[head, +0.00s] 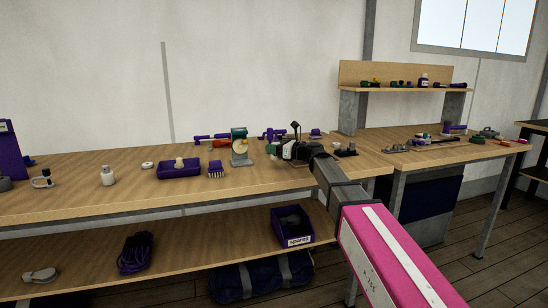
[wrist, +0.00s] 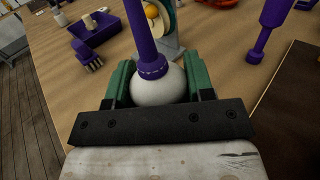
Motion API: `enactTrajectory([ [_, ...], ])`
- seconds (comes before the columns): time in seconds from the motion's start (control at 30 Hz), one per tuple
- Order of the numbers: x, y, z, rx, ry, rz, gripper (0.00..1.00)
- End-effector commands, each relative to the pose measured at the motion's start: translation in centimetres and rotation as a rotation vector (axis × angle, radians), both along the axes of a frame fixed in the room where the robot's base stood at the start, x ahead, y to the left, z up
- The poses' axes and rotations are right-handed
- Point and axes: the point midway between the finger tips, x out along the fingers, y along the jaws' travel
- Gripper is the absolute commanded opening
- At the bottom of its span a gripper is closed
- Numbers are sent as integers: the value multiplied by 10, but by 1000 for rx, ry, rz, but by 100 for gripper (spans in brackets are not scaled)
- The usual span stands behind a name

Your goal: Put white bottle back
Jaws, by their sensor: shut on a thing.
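My gripper (wrist: 152,88) is shut on the white bottle (wrist: 158,90). Its rounded white body sits between the green fingers in the wrist view. A purple part with a ridged collar (wrist: 152,68) shows directly beyond it; I cannot tell whether it belongs to the bottle. In the head view my gripper (head: 279,150) is over the right part of the long bench, and the held bottle is mostly hidden there. Another white bottle (head: 107,177) stands upright on the bench at the left.
The long bench (head: 60,208) holds a purple tray (head: 178,170), a brush (head: 215,169) and a teal-and-white device (head: 239,148). A raised shelf (head: 400,90) at the right carries several small items, including a white-and-purple bottle (head: 423,80). A spares bin (head: 293,226) sits below the bench.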

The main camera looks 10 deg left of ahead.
Motion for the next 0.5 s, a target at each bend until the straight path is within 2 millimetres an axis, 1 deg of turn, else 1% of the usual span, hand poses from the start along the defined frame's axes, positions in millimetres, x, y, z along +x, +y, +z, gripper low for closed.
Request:
enactTrajectory([
  [0.3, -1, 0, -37, -1, 1, 0, 23],
  [0.5, -1, 0, -37, 0, 0, -1, 23],
])
